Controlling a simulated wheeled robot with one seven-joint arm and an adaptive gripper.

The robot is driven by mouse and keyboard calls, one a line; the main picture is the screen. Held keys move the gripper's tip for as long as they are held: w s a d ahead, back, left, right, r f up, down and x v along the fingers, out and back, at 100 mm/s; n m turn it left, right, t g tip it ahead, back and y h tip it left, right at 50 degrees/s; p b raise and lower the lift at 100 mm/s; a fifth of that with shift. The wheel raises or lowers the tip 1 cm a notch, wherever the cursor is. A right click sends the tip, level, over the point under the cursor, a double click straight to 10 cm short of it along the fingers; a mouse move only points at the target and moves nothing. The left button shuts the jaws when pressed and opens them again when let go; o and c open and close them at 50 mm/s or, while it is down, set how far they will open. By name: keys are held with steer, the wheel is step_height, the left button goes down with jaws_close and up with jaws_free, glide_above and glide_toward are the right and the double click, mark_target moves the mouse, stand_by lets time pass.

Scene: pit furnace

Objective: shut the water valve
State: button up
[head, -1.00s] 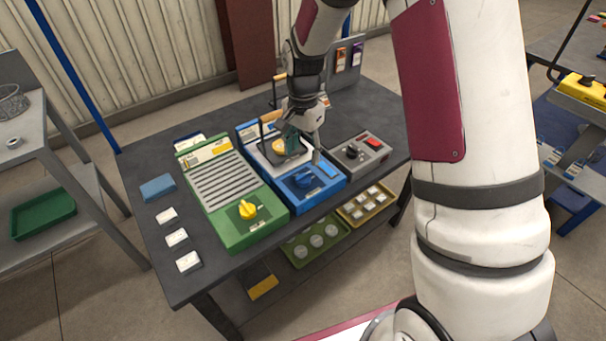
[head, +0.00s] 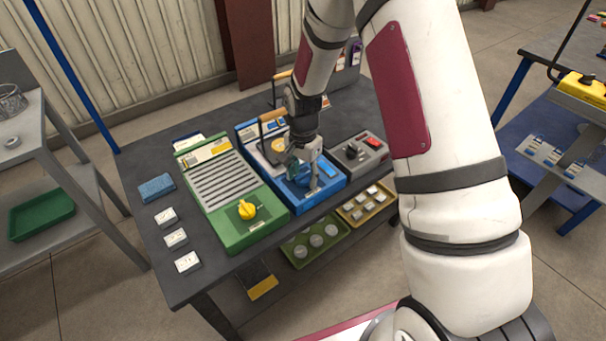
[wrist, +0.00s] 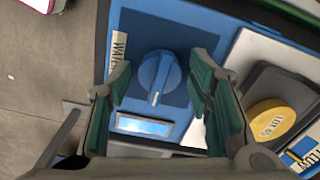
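The water valve is a round blue knob (wrist: 159,76) with a raised grip bar and a pale pointer line, on a blue panel (wrist: 200,28) with a partly hidden label reading "WAT…". In the head view the blue unit (head: 330,186) stands on the dark table, and my gripper hides most of the knob. My gripper (head: 305,183) is over this unit, pointing down. In the wrist view its two green-padded fingers (wrist: 166,100) are spread apart, one on each side of the knob, with gaps between pads and knob. Whether the fingertips reach down to knob height is unclear.
A green unit with a yellow knob (head: 247,209) is to the left. A grey box with a red button (head: 374,143) is to the right. A yellow round piece (wrist: 269,119) lies beside the blue panel. A wooden-handled lever (head: 272,117) rises behind.

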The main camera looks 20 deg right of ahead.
steer(key=c, duration=0.8)
steer(key=shift+o, duration=0.2)
steer(key=shift+n, duration=0.4)
steer(key=n, duration=0.3)
steer(key=shift+n, duration=0.4)
steer(key=n, duration=1.3)
steer(key=shift+n, duration=0.3)
